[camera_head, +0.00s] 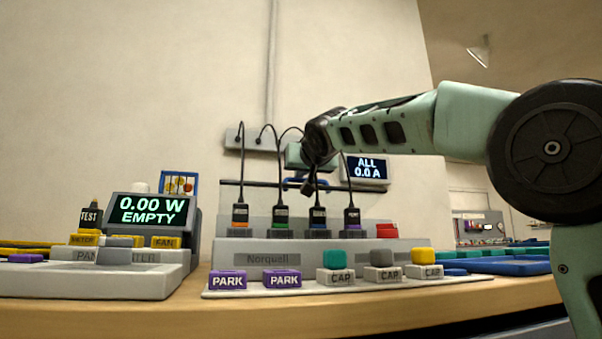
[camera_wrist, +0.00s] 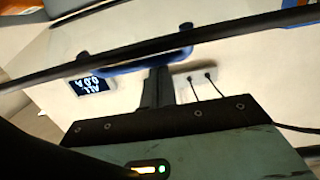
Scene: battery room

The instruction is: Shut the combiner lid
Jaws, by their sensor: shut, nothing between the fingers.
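The grey combiner, marked Norquell (camera_head: 268,259), stands on the counter with several plugged connectors along its top. A thin dark bar (camera_head: 250,184) with a blue handle (camera_head: 325,182) runs above it; it looks like the front edge of the raised lid, whose panel I cannot make out. In the wrist view the dark bar (camera_wrist: 245,31) crosses the picture, with the blue handle (camera_wrist: 118,69) beside it. My gripper (camera_head: 308,187) is shut and empty, pointing down at the handle. In the wrist view its fingers (camera_wrist: 157,78) overlap the handle; contact is unclear.
Black cables rise from the connectors to a wall socket strip (camera_head: 250,138). A display (camera_head: 366,168) reads ALL 0.0 A. Purple PARK blocks (camera_head: 227,280) and CAP blocks (camera_head: 335,277) line the front. A panel tester (camera_head: 150,215) reads EMPTY at left; blue trays (camera_head: 515,265) lie right.

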